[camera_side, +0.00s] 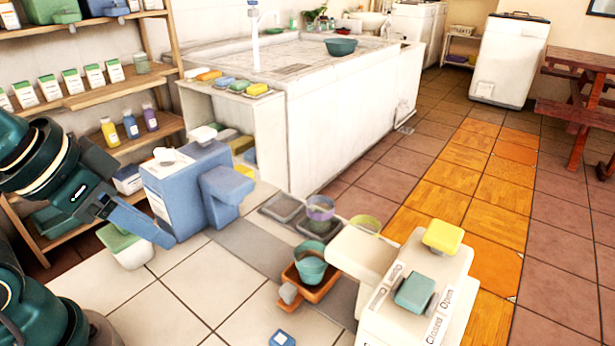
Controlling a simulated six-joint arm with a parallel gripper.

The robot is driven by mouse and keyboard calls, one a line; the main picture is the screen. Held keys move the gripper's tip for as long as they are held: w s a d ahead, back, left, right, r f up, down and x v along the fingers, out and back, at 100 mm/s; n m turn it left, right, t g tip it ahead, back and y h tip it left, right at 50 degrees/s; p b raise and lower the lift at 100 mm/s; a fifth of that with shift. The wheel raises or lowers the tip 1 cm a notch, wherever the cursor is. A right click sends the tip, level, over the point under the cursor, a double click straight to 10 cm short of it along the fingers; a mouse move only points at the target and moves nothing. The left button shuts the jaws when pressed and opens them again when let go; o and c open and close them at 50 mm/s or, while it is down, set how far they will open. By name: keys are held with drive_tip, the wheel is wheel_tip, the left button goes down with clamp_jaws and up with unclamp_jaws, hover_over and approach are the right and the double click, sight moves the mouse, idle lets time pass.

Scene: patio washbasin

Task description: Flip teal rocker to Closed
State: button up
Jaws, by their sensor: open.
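The teal rocker (415,292) is a rounded block on the sloping face of a white dispenser (378,328) at the lower right. The word "Closed" is printed below it and "Open" lies to its upper right. I cannot tell which way the rocker is tilted. My gripper (140,206) is at the left, open, far from the rocker, with its jaws beside a blue dispenser (190,195). Part of the jaws is hard to separate from that dispenser.
A yellow block (443,236) tops the white dispenser. A teal cup (310,264) sits in an orange tray (322,290) between the dispensers. A white basin counter (345,120) and wooden shelves (90,100) bound the back and left.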

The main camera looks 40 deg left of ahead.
clamp_jaws()
drive_tip(key=w+d+r+m+g+h, duration=0.2)
drive_tip(key=w+d+r+m+h, duration=0.15)
drive_tip(key=d+r+m, duration=0.35)
drive_tip(key=w+d+r+m+g+h, duration=0.1)
drive_tip(key=w+d+r+m+h, duration=0.35)
drive_tip(key=r, duration=0.45)
drive_tip(key=w+d+f+m+g+h, duration=0.1)
drive_tip(key=w+d+f+m+g, duration=0.2)
drive_tip(key=d, duration=0.5)
drive_tip(key=w+m+g, duration=0.1)
drive_tip(key=w+m, duration=0.1)
drive_tip(key=w, duration=0.1)
drive_tip(key=shift+f+g, duration=0.3)
drive_tip(key=shift+f, duration=0.1)
drive_tip(key=shift+m, duration=0.25)
